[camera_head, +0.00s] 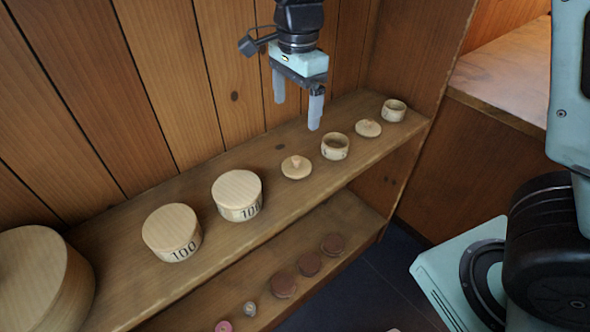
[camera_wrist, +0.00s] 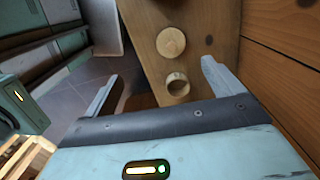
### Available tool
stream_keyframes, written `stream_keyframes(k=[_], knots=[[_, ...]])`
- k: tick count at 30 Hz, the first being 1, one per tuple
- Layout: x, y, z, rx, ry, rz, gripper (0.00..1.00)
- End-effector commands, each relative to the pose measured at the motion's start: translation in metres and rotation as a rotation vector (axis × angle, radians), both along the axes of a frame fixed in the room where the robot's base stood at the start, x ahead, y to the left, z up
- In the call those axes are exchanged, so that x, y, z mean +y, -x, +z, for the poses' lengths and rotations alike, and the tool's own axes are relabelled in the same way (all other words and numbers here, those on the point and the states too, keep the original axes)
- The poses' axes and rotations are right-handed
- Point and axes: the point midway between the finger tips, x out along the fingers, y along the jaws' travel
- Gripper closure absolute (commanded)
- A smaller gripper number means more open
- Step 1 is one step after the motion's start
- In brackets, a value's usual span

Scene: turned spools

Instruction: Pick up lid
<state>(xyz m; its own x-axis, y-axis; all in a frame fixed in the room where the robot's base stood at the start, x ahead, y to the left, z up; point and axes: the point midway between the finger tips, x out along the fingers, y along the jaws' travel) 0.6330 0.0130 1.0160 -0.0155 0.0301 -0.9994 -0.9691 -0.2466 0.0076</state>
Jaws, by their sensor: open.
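Two pale wooden lids, each a round disc with a small knob, lie on the upper shelf in the head view: a nearer lid (camera_head: 296,169) and a farther lid (camera_head: 368,129). An open pale cup (camera_head: 335,147) stands between them, and another small cup (camera_head: 394,111) stands near the shelf's right end. My gripper (camera_head: 298,115) hangs above the shelf by the back wall, open and empty, its fingers pointing down. In the wrist view, a round pale lid (camera_wrist: 171,42) and an open cup (camera_wrist: 177,85) show beyond the fingers; I cannot tell which of each they are.
Two round boxes marked 100, a left box (camera_head: 172,232) and a right box (camera_head: 238,195), and a larger round box (camera_head: 42,280) stand farther left on the upper shelf (camera_head: 318,186). Several small brown discs lie on the lower shelf (camera_head: 345,220). The plank back wall (camera_head: 170,70) is close behind my gripper.

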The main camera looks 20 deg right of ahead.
Motion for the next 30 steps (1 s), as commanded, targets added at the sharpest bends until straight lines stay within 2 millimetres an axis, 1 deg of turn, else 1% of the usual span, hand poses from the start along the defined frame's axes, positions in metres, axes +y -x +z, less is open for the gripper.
stream_keyframes(k=[1,3,5,7,11,18,21,24,30], knots=[[-0.006,-0.010,-0.003,-0.004,0.014,-0.072,0.08],[-0.011,-0.017,-0.003,-0.008,0.026,-0.146,0.08],[-0.014,-0.021,-0.005,-0.010,0.032,-0.183,0.08],[-0.016,-0.023,-0.011,-0.010,0.035,-0.202,0.08],[-0.016,-0.022,-0.035,-0.007,0.036,-0.204,0.08],[-0.016,-0.022,-0.086,-0.008,0.036,-0.202,0.08],[-0.016,-0.022,-0.104,-0.007,0.035,-0.202,0.08],[-0.016,-0.022,-0.116,-0.009,0.034,-0.200,0.08],[-0.015,-0.023,-0.128,-0.010,0.033,-0.200,0.08]])
